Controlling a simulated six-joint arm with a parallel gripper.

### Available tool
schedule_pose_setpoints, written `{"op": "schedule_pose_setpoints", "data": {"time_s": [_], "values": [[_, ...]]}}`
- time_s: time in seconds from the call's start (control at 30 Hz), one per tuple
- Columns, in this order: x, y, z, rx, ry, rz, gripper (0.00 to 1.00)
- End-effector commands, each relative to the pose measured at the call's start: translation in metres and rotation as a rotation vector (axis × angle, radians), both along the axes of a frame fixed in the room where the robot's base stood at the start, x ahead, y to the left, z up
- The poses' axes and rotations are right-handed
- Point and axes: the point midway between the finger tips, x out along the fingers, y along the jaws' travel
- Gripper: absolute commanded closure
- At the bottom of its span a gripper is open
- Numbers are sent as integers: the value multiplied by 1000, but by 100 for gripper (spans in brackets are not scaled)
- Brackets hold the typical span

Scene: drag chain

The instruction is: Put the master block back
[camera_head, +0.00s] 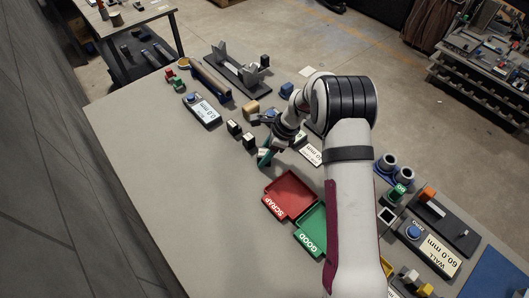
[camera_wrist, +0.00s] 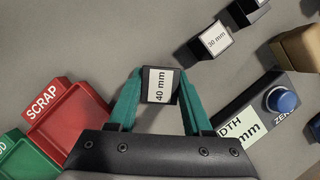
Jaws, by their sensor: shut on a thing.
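My gripper (camera_wrist: 164,78) has teal fingers and is shut on a dark block with a white label reading 40 mm (camera_wrist: 160,86). The block sits between the fingertips in the wrist view. In the head view my gripper (camera_head: 265,157) is above the table, just up-left of the red tray; the held block is not clearly visible there. Two similar dark blocks with white labels stand nearby, one (camera_head: 234,127) and another (camera_head: 249,141). In the wrist view one reads 30 mm (camera_wrist: 215,38); the other (camera_wrist: 247,10) is cut off at the top.
A red SCRAP tray (camera_head: 290,194) and green GOOD tray (camera_head: 313,233) lie below the gripper. A width readout with a blue button (camera_wrist: 282,99) is close at right. A tan block (camera_head: 251,107) and a 0.0 mm readout (camera_head: 201,111) lie farther up. The left table is clear.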

Motion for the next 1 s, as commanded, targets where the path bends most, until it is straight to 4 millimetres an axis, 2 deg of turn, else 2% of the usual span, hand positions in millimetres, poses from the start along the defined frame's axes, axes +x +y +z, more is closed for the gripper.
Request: {"op": "schedule_pose_setpoints", "data": {"time_s": [0.27, 0.3, 0.47, 0.5, 0.8, 0.87, 1.0], "values": [[0, 0, 1, 1, -1, 0, 100], [0, 0, 1, 1, -1, 0, 47], [0, 0, 0, 0, -1, 0, 18], [0, 0, 0, 0, -1, 0, 15], [0, -1, 2, 0, 0, 0, 15], [1, -3, 8, 0, -2, -1, 15], [1, -15, 36, 1, -5, -2, 15]]}}
